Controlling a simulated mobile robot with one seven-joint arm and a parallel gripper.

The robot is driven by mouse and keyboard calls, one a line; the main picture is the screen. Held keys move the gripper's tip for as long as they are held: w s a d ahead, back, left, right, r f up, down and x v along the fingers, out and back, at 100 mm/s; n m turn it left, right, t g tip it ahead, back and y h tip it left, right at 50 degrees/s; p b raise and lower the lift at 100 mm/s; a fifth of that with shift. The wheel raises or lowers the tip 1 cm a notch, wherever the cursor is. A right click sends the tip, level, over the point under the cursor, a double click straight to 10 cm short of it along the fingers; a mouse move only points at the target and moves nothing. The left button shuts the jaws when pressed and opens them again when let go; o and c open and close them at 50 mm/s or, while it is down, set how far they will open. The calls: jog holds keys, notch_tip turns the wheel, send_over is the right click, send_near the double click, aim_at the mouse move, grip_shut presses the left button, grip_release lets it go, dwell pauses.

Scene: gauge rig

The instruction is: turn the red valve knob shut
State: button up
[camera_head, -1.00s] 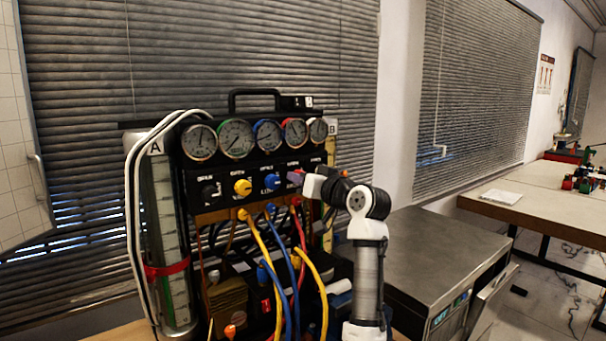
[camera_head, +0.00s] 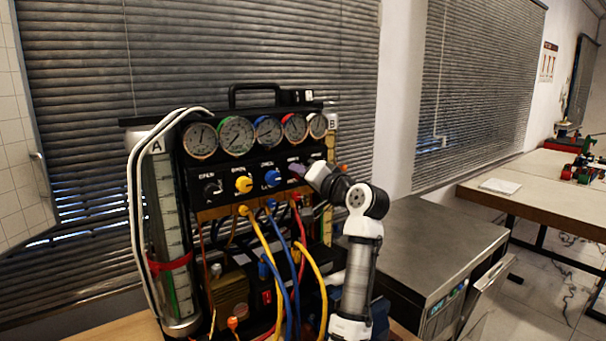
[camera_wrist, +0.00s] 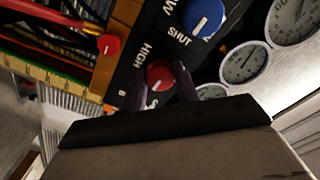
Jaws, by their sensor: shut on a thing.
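The red valve knob (camera_wrist: 157,73) shows in the wrist view on a black panel (camera_wrist: 131,60), between the two dark fingers of my gripper (camera_wrist: 161,88). My gripper is shut on the knob, with one finger on each side. The lettering beside the knob is partly covered; "HIGH" can be read next to it. In the head view my gripper (camera_head: 301,169) is at the right end of the row of knobs and hides the red knob.
A blue knob (camera_wrist: 203,17) marked "SHUT" is close by, with a yellow knob (camera_head: 243,185) farther left. Gauges (camera_head: 268,131) line the top of the rig. Yellow, blue and red hoses hang below the panel. A metal-topped cabinet (camera_head: 430,240) stands at right.

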dwell(0.3)
jog(key=o, duration=1)
jog(key=shift+c, duration=0.2)
jog(key=shift+s+d, duration=0.1)
jog(key=b+v, duration=0.5)
jog(key=v, duration=0.8)
jog(key=shift+s+d, duration=0.2)
jog(key=shift+s, duration=0.05)
